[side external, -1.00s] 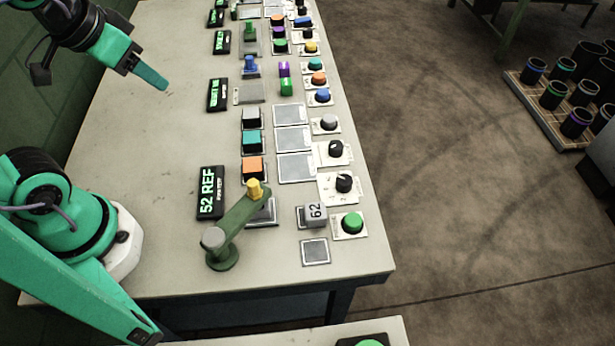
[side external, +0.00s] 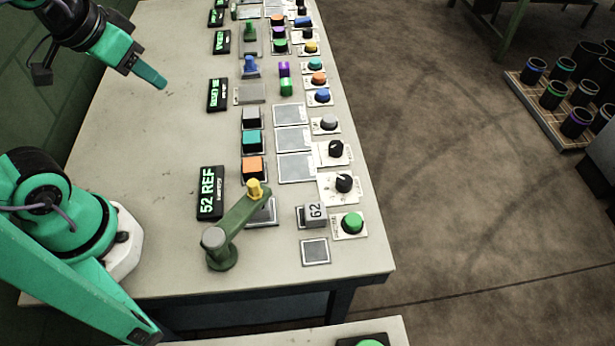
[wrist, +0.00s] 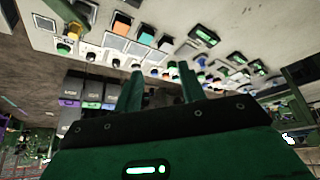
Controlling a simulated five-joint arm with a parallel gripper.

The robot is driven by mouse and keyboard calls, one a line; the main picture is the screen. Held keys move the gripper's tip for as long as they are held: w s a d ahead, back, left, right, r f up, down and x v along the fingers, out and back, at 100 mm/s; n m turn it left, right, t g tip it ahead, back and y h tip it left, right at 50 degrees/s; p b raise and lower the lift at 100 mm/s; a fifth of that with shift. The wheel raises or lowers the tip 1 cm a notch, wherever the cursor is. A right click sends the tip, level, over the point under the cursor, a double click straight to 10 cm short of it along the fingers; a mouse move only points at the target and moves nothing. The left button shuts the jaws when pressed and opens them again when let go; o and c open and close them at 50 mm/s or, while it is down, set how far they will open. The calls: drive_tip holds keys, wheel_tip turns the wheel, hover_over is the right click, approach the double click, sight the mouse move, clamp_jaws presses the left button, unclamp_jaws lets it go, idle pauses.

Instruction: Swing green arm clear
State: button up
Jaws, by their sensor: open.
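The green swing arm (side external: 238,222) stands on the bench near its front end, pivoting on a round post with a grey cap. It reaches up and right over a dark square pad (side external: 264,213), with a yellow knob (side external: 254,189) at its far end. The yellow knob also shows at the upper left of the wrist view (wrist: 64,48). My gripper (side external: 160,84) is at the upper left in the side view, above the bench and well apart from the green arm. In the wrist view its two green fingers (wrist: 158,90) are spread with nothing between them.
A display reading 52 REF (side external: 210,193) stands left of the green arm. A grey block marked 62 (side external: 315,215) and a green button (side external: 352,222) are to its right. Coloured cubes (side external: 252,141) line the bench behind it. The bench's left half is mostly clear.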

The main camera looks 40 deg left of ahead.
drive_tip(key=d, duration=0.1)
drive_tip(key=n+g, duration=0.5)
drive_tip(key=g, duration=0.1)
hover_over(252, 184)
wheel_tip(252, 184, down, 9)
drive_tip(key=shift+f, duration=0.15)
drive_tip(key=shift+f, duration=0.1)
drive_tip(key=shift+f, duration=3.8)
clamp_jaws()
